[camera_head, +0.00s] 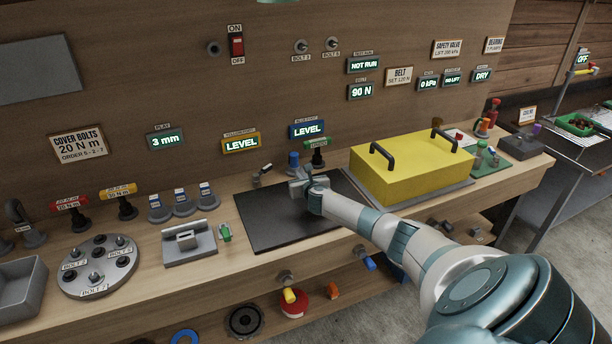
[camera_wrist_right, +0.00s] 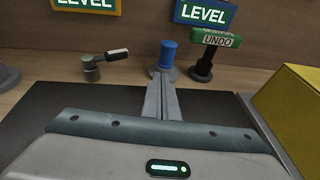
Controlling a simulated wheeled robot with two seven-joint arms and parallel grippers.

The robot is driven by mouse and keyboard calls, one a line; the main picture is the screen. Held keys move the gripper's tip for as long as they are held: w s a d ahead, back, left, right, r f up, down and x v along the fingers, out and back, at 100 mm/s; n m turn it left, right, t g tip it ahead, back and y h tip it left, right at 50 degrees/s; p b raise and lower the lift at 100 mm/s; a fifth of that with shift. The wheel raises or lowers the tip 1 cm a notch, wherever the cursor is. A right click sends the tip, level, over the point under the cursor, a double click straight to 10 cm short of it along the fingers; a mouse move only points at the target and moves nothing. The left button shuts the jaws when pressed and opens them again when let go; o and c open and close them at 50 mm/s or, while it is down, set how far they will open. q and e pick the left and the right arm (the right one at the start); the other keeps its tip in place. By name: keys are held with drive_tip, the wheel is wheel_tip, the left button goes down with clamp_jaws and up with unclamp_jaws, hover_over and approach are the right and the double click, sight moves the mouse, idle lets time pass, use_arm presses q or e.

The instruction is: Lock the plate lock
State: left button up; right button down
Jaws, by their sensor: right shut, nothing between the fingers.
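A dark flat plate (camera_head: 275,222) lies on the bench. At its back edge stands a small grey post with a black-handled lever (camera_head: 262,172), likely the plate lock; no label on it is readable. It also shows in the right wrist view (camera_wrist_right: 105,60), its handle pointing right and slightly up. A blue knob (camera_wrist_right: 167,54) stands to its right. My right gripper (camera_wrist_right: 161,78) is shut and empty over the plate, its fingertips in front of the blue knob; whether they touch it I cannot tell. My left gripper is not in view.
A green UNDO-labelled post (camera_wrist_right: 207,52) stands right of the blue knob. A yellow box with two handles (camera_head: 412,165) stands right of the plate. A grey fixture (camera_head: 188,243) is at the left. Two signs behind read LEVEL.

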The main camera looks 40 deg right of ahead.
drive_tip(key=shift+s+d+r, duration=0.15)
drive_tip(key=shift+s+d, duration=0.05)
drive_tip(key=shift+s, duration=0.65)
drive_tip(key=shift+s+r, duration=0.25)
drive_tip(key=shift+s, duration=0.3)
drive_tip(key=shift+f, duration=0.1)
